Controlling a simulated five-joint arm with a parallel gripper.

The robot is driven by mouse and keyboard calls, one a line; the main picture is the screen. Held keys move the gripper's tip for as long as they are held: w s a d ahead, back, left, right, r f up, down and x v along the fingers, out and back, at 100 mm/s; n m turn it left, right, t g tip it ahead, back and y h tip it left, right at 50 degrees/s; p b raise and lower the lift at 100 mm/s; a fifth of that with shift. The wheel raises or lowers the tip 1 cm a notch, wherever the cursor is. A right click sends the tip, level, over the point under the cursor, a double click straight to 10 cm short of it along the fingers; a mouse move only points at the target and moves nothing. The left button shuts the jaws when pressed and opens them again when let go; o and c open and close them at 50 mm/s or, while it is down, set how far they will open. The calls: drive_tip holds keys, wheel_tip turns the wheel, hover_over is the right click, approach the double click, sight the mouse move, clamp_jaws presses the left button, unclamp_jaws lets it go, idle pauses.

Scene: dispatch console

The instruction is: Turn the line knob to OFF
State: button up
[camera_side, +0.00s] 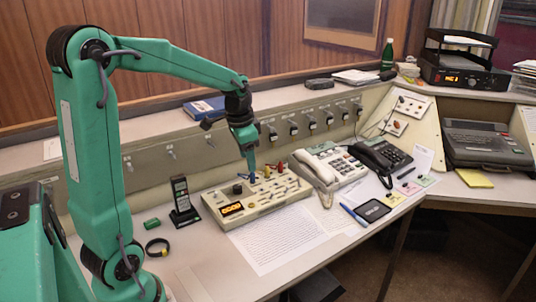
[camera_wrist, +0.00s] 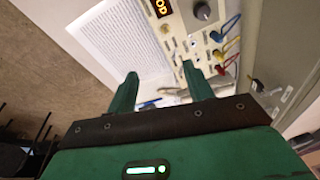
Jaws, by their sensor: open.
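The line knob, a dark round knob (camera_side: 237,189), stands on the beige console box (camera_side: 285,202), just above its lit orange display (camera_side: 231,209). The knob also shows at the top edge of the wrist view (camera_wrist: 202,11); its pointer setting and labels are too small to read. My gripper (camera_side: 251,173) is over the box near the coloured plugs, a little right of the knob in the side view. In the wrist view my gripper (camera_wrist: 159,74) has its two green fingers apart with nothing between them, and the knob lies beyond them.
Blue, yellow and red plugs (camera_wrist: 231,44) with cords stand on the box beside the knob. A cordless phone (camera_side: 182,199) stands left of the box. A beige desk phone (camera_side: 330,168) is to the right. A printed sheet (camera_side: 273,239) lies in front.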

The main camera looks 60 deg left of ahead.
drive_tip(key=m+g, duration=0.1)
drive_tip(key=g, duration=0.1)
hover_over(238, 186)
drive_tip(key=shift+h, duration=0.3)
wheel_tip(238, 186, down, 9)
drive_tip(key=shift+s+d+f, duration=0.1)
drive_tip(key=shift+d, duration=0.05)
drive_tip(key=shift+f, duration=3.9)
drive_tip(key=c, duration=1)
